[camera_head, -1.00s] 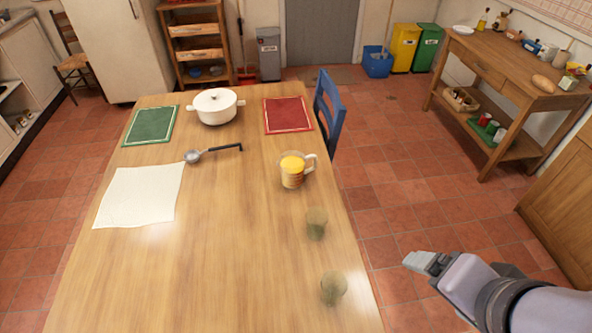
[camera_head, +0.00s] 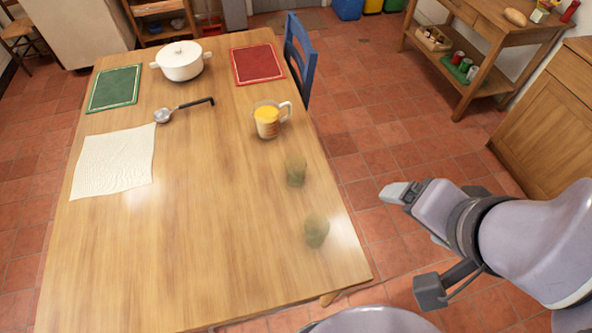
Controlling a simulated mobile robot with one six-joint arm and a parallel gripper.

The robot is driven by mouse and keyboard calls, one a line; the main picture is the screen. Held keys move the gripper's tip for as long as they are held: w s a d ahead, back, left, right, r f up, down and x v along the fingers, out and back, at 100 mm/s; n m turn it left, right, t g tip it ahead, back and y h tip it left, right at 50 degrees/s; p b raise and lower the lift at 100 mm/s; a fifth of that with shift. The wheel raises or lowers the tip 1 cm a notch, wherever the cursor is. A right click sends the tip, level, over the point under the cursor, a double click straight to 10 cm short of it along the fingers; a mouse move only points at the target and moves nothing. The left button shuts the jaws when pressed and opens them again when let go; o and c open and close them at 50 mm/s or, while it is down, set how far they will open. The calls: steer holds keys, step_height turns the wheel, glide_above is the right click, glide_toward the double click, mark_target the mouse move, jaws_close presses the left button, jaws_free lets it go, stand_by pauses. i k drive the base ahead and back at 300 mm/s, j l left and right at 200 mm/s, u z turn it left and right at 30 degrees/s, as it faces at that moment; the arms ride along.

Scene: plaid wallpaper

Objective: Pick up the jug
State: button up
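The jug (camera_head: 267,123) is clear with a pale handle on its right side and holds something orange-yellow. It stands upright on the wooden table (camera_head: 215,240), near the table's right edge. My gripper (camera_head: 384,193) is at the right, beyond the table's right edge and over the floor. It is apart from the jug, to its right and nearer to me. Its fingers look small and close together, and I cannot tell whether they are open or shut. Nothing shows in them.
A blue chair (camera_head: 299,55) stands at the right edge.

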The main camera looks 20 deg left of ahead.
mark_target(265, 113)
steer(key=k+l+u, duration=0.1)
steer(key=l+u, duration=0.2)
steer(key=l, duration=0.35)
steer(key=i+l+u, duration=0.45)
steer(key=l, duration=0.3)
steer(key=i+l+u, duration=0.1)
steer(key=l+u, duration=0.15)
steer(key=l, duration=0.15)
steer(key=i+l+u, duration=0.2)
steer(key=l, duration=0.25)
steer(key=l+u, duration=0.25)
steer(key=l, duration=0.15)
steer(key=i+l+u, duration=0.15)
steer(key=i+u, duration=0.15)
steer(key=i, duration=0.2)
steer(key=i+l+u, duration=0.3)
steer(key=i, duration=0.15)
steer(key=i+l+u, duration=0.3)
steer(key=i, duration=0.2)
steer(key=i+l, duration=0.3)
steer(key=i, duration=0.15)
